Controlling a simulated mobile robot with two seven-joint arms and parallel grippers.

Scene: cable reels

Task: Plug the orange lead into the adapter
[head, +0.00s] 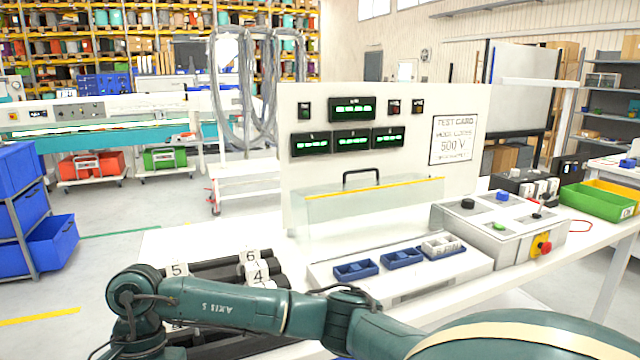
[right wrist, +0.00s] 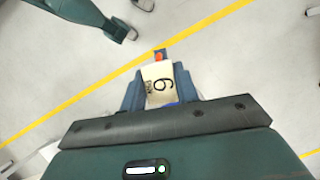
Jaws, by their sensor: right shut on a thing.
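My right gripper (right wrist: 159,80) is shut on a tagged piece in the right wrist view. Its pale tag (right wrist: 158,90) bears a digit that reads as 6 or 9. A small orange part (right wrist: 159,56) shows just beyond the tag; whether it is the orange lead's end I cannot tell. The floor lies below the gripper in that view. In the head view my right arm crosses the front of the bench, and its gripper is out of sight. A grey-white block (head: 440,244) sits in the rightmost blue holder; I cannot tell if it is the adapter. My left gripper is not in view.
Dark cylinders with white number tags (head: 257,276) lie at the bench's left, partly behind my arm. The test cabinet (head: 400,120) with a clear cover stands behind the blue holders (head: 356,270). A control box (head: 500,238) and a green bin (head: 595,203) are at the right.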

